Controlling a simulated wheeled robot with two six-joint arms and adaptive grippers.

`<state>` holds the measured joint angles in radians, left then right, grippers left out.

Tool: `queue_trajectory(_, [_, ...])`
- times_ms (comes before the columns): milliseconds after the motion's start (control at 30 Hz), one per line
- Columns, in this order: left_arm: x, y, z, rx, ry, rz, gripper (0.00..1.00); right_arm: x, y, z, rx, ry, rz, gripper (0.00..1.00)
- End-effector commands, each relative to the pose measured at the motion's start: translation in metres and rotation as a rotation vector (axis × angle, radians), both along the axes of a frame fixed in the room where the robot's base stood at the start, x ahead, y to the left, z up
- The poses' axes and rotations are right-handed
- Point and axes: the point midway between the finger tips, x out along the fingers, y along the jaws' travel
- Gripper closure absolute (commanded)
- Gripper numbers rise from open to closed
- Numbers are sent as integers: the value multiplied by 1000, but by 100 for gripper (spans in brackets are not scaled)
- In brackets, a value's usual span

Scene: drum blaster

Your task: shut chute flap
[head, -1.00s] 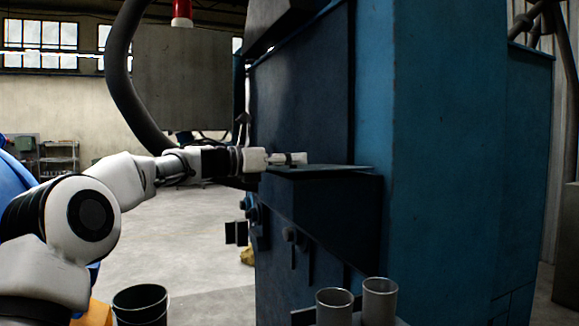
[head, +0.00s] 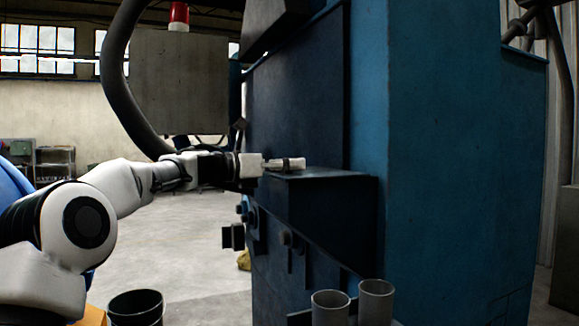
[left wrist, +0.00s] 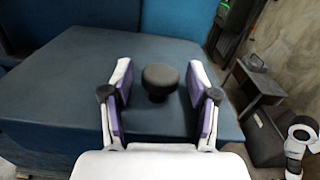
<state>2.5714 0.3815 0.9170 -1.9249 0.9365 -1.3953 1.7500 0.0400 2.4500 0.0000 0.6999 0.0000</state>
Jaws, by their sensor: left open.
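The chute flap (head: 335,176) is a dark blue plate on top of a box-like chute on the side of the blue machine. It lies flat, with no gap visible under its front edge. In the left wrist view the flap (left wrist: 70,85) fills the middle, with a round black knob (left wrist: 159,80) standing on it. My left gripper (head: 287,164) is just above the flap's near left edge. Its fingers (left wrist: 158,90) are open, one on each side of the knob, with space on both sides. My right gripper is out of view.
Two grey cups (head: 376,300) stand on a ledge below the chute. A black bin (head: 136,306) is at the lower left. Bolts and brackets (head: 285,239) stick out under the chute. A thick hose (head: 118,90) hangs behind my left arm. Open floor lies to the left.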

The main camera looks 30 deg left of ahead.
Motion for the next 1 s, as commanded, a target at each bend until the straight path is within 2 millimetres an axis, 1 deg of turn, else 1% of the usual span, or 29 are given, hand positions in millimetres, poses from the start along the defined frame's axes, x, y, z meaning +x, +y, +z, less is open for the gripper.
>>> queue_trajectory(67, [-4,4,1,-2,-1,1,41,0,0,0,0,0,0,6])
queue_trajectory(167, [-16,14,1,-3,-1,1,41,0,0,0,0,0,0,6])
queue_trajectory(400, [-63,53,1,-5,-3,0,41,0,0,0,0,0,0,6])
queue_trajectory(533, [-81,69,1,-3,-2,-2,41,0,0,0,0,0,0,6])
queue_trajectory(600, [-87,73,0,-1,0,-2,41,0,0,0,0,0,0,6])
queue_trajectory(700, [-90,76,-1,0,1,-2,41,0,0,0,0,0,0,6])
queue_trajectory(1000, [-90,76,-1,0,1,-2,41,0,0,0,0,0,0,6])
